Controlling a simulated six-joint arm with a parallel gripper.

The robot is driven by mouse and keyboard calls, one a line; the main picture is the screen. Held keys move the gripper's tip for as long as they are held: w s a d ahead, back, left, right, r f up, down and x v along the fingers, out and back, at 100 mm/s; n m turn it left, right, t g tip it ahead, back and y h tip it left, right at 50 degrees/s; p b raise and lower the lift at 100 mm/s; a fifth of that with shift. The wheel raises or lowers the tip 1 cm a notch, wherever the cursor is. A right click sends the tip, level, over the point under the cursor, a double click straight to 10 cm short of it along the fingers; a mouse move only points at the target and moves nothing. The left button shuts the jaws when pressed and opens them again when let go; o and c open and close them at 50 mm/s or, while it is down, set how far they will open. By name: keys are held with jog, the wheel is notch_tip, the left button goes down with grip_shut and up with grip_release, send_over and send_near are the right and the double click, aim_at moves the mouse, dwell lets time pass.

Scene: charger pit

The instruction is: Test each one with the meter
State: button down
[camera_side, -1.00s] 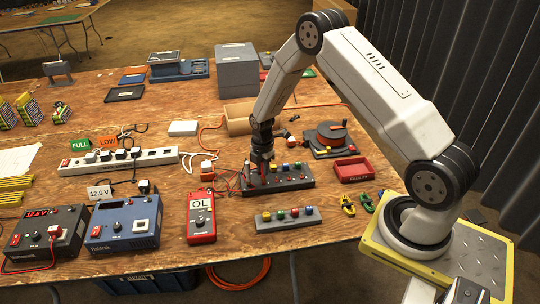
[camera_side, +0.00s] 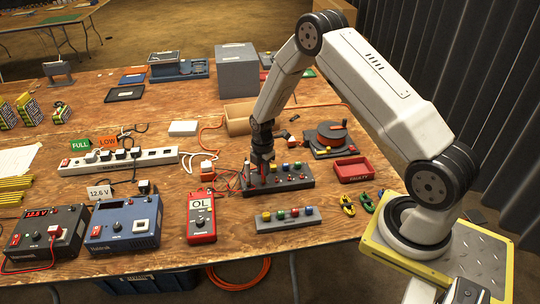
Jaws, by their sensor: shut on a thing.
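The red meter (camera_side: 201,218) lies on the table at the middle front, and its display reads OL. Behind it to the right is a dark rack (camera_side: 292,181) with several coloured pieces standing in it. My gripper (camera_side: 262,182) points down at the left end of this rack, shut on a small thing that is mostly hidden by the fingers. Thin leads run beside the gripper toward the meter. A grey rack (camera_side: 288,224) with several coloured pieces stands in front of the dark rack. A red tray (camera_side: 352,170) marked FAULTY sits to the right and looks empty.
A blue power supply (camera_side: 123,224) and a dark unit reading 12.5 (camera_side: 45,238) stand at the front left. A white power strip (camera_side: 118,160) lies behind them.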

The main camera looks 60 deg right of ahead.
jog(key=shift+f, duration=0.25)
dwell(0.3)
jog(key=shift+c, duration=0.8)
grip_release()
jog(key=shift+r, duration=0.15)
jog(key=shift+r, duration=3.6)
